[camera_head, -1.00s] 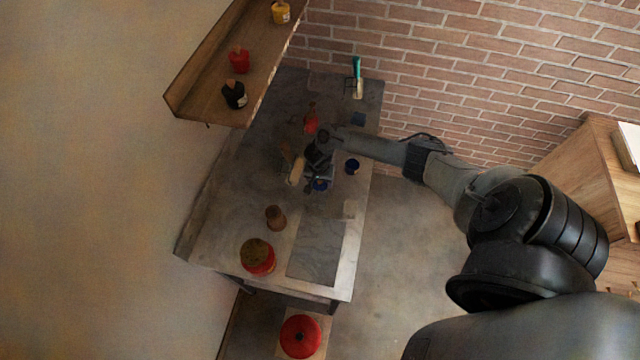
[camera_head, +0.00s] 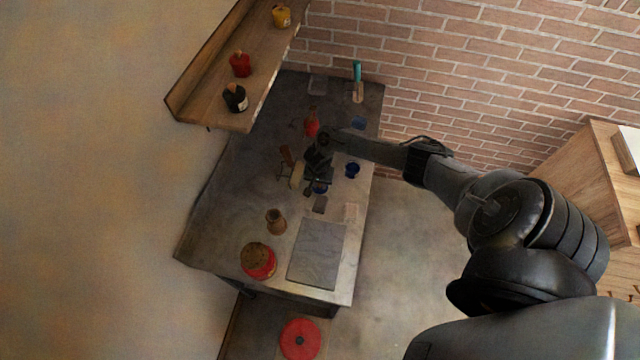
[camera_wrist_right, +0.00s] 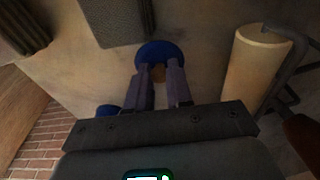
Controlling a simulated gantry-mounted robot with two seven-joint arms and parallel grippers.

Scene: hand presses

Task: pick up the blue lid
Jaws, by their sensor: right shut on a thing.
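The blue lid (camera_wrist_right: 160,50) is a round blue disc at the top middle of the right wrist view. My right gripper (camera_wrist_right: 160,72) has both fingers down at the lid, close together and shut on it, with a brownish spot visible between them. In the head view the lid (camera_head: 320,188) is a small blue patch, mostly hidden under my right gripper (camera_head: 318,180), low over the table. I cannot tell whether the lid is clear of the surface. My left gripper is not in view.
A dark blue cup (camera_head: 352,170) stands close to the right of the gripper. A cream roll (camera_wrist_right: 255,62) on a dark stand is close by. A red bottle (camera_head: 311,126), a brown jar (camera_head: 275,221) and a red pot (camera_head: 258,261) stand on the table (camera_head: 225,215). A grey board (camera_head: 317,252) lies nearer.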

